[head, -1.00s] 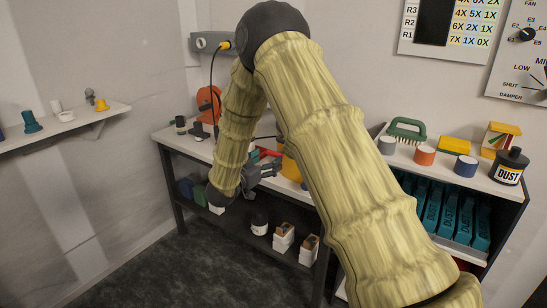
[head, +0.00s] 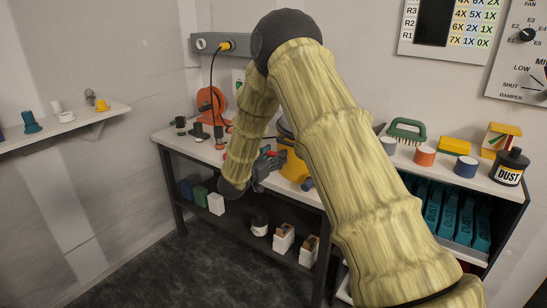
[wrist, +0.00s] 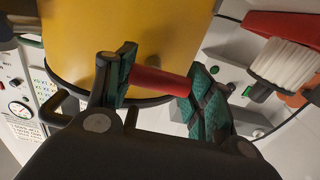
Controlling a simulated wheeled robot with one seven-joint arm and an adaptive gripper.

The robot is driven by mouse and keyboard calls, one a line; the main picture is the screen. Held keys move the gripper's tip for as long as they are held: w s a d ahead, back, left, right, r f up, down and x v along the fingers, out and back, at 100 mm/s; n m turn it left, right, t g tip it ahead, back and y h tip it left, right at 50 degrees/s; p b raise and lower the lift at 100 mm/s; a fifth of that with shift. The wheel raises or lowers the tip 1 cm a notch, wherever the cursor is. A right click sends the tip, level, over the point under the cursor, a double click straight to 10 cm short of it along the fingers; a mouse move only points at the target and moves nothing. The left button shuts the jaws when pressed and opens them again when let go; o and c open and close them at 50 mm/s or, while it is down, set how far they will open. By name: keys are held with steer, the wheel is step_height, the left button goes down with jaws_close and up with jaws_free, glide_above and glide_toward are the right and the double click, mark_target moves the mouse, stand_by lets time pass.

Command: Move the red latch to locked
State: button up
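The red latch (wrist: 160,82) shows in the wrist view as a short red bar beside the lower edge of the yellow drum (wrist: 130,40). My gripper (wrist: 158,84) has its two green-padded fingers apart, one near each visible end of the bar. I cannot tell whether the pads touch it. In the head view my gripper (head: 268,165) is at the left side of the yellow drum (head: 294,170), above the bench's front part. My arm hides much of the drum there, and the latch cannot be made out surely.
A brush with white bristles (wrist: 287,66) lies near the right finger in the wrist view. An orange-red round object (head: 212,101) stands at the back of the bench (head: 185,140). A shelf unit with a black DUST bottle (head: 510,168) is at the right. The floor at left is clear.

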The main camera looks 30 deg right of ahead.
steer(key=shift+m, duration=0.4)
steer(key=m+b, duration=0.1)
steer(key=m, duration=0.2)
steer(key=shift+s+m, duration=0.1)
steer(key=shift+m, duration=0.3)
steer(key=m+b, duration=0.2)
steer(key=m, duration=0.2)
steer(key=shift+s+d, duration=0.1)
steer(key=m+b, duration=0.4)
steer(key=m, duration=0.1)
steer(key=shift+s+r+m, duration=0.1)
steer(key=shift+s+m, duration=0.05)
steer(key=shift+m, duration=0.25)
steer(key=shift+s+d+r+m+b, duration=0.1)
steer(key=shift+s+m+b, duration=0.05)
steer(key=shift+m+b, duration=1.4)
steer(key=shift+m, duration=0.35)
steer(key=o, duration=1)
steer(key=shift+r, duration=0.1)
steer(key=shift+o, duration=0.2)
